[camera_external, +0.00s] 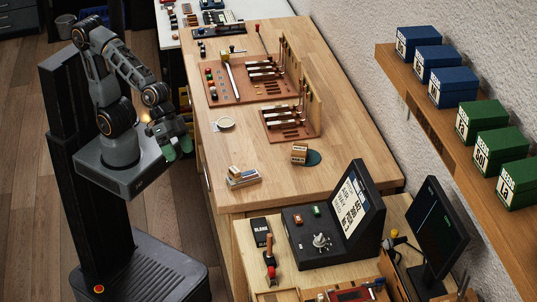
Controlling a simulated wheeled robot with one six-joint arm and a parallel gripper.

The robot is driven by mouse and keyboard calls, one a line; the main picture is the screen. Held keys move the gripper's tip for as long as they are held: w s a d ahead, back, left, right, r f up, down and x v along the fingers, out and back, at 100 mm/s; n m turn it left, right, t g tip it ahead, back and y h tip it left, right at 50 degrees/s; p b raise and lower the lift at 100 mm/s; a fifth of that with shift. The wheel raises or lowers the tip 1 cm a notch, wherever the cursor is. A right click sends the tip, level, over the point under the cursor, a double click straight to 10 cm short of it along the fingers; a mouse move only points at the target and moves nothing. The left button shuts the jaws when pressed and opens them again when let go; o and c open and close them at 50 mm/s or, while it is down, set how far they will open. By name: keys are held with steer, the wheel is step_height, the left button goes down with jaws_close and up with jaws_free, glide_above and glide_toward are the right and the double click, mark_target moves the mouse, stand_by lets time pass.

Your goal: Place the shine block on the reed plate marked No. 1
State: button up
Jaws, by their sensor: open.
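My gripper (178,149) is open and empty, held in the air left of the wooden bench, with its greenish fingertips pointing down. A small wooden block with a printed label (299,151) stands at the edge of a dark green round pad on the bench. Another small stack of wood and pale blue pieces (242,178) lies near the bench's front left. I cannot tell which of these is the shine block. No plate marked No. 1 is readable at this size. My gripper is apart from all of these things.
Two wooden action models (290,122) with upright parts stand farther back on the bench (350,140). A small round dish (225,123) lies left of them. A black case with an open lid (325,232) and a monitor (432,235) stand in front.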

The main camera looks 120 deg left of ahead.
steer(key=s+a+r+m+g+y, duration=0.1)
steer(key=s+a+g+y, duration=0.1)
steer(key=s+a, duration=0.3)
steer(key=s, duration=0.3)
steer(key=shift+s+r+m+g+y, duration=0.15)
steer(key=shift+r+m+g+y, duration=0.15)
steer(key=shift+r+g, duration=0.1)
steer(key=shift+a, duration=0.1)
stand_by(0.6)
